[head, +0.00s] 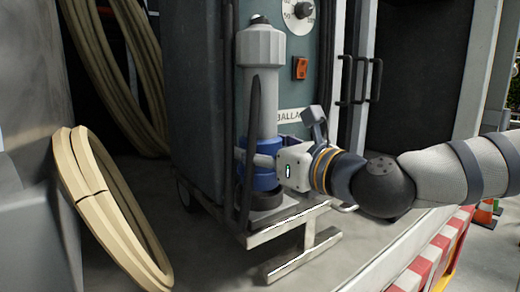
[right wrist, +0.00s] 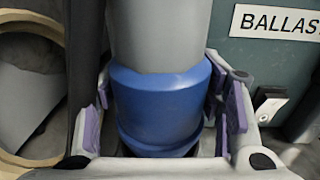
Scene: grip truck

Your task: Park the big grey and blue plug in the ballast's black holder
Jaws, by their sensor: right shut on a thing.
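The big plug (head: 262,95) stands upright in front of the ballast (head: 204,100), its grey body on top and its blue part (head: 262,178) below. My right gripper (head: 266,160) comes in from the right and is shut around the blue part. In the right wrist view its purple-padded fingers (right wrist: 160,98) lie on both sides of the blue band (right wrist: 160,105). A black round piece (head: 264,200) sits directly under the blue part; I cannot tell whether the plug is seated in it. My left gripper is not in view.
A metal step (head: 288,228) juts out below the plug. A coiled beige hose (head: 110,215) leans at left. The "BALLAST" label (right wrist: 280,20) and a red switch (head: 300,68) are behind.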

